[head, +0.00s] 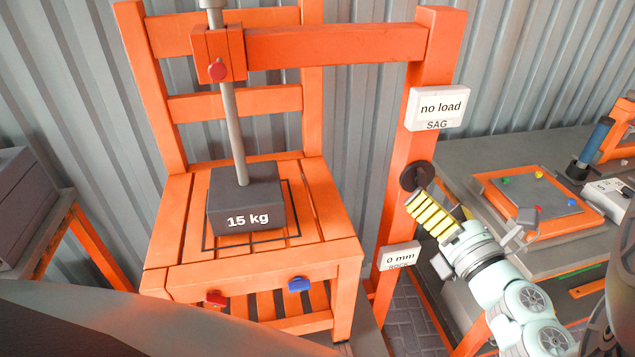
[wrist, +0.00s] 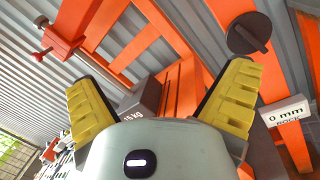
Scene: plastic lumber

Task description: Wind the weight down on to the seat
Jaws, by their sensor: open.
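A dark block-shaped weight (head: 245,207) marked 15 kg hangs on a grey rod (head: 232,130) over the orange chair's seat (head: 325,225), within a black square outline. I cannot tell whether its underside touches the seat. The weight shows between my fingers in the wrist view (wrist: 140,100). A dark round knob (head: 413,176) with a raised bar sits on the orange post; the wrist view shows it (wrist: 248,33) just beyond the right finger. My gripper (head: 433,207) is open and empty, its yellow-padded fingers close to the knob. I cannot tell whether they touch it.
A sign (head: 438,107) on the post reads "no load, SAG"; a lower one (head: 399,257) reads 0 mm. A red knob (head: 217,70) is on the rod's clamp. Red and blue knobs are at the chair's front. A grey bench (head: 520,160) with an orange-framed panel stands right.

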